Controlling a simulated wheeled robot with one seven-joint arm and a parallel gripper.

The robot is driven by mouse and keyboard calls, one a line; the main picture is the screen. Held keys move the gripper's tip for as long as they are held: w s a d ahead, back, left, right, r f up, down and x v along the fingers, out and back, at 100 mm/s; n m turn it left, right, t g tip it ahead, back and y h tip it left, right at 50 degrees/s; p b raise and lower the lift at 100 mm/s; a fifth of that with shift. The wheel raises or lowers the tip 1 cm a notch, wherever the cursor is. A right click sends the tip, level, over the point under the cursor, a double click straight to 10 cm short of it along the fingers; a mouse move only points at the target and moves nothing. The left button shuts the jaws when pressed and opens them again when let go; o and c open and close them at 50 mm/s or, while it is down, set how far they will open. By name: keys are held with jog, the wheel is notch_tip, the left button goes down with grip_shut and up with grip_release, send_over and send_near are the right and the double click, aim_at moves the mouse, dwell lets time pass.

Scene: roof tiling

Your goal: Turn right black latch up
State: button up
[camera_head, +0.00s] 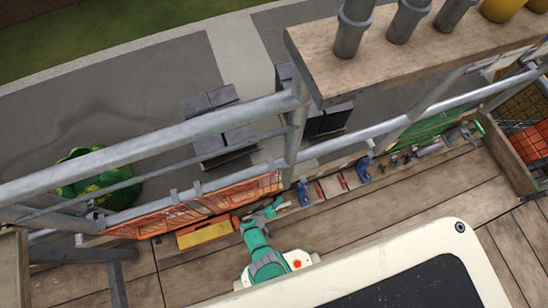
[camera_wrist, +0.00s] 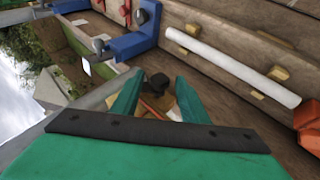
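A small black piece (camera_wrist: 157,82), which looks like the black latch, shows between and just past my fingertips in the wrist view. Its exact turn is hard to tell. My gripper (camera_wrist: 160,78) has two teal fingers standing apart on either side of it, with visible gaps, so it is open. Whether a finger touches the piece I cannot tell. In the head view my gripper (camera_head: 277,206) is low beside the wooden rail, and the latch is too small or hidden to make out.
A blue bracket (camera_wrist: 132,42) with a metal bolt stands close by. A white tube (camera_wrist: 230,65) lies along the wood, held by small wooden pegs. An orange item (camera_wrist: 308,126) is at the right edge. In the head view, a yellow-orange box (camera_head: 205,233) lies left of my gripper.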

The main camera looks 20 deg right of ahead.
jog(key=v, duration=1.1)
dwell(0.3)
jog(key=shift+d, duration=0.1)
jog(key=shift+f, duration=0.1)
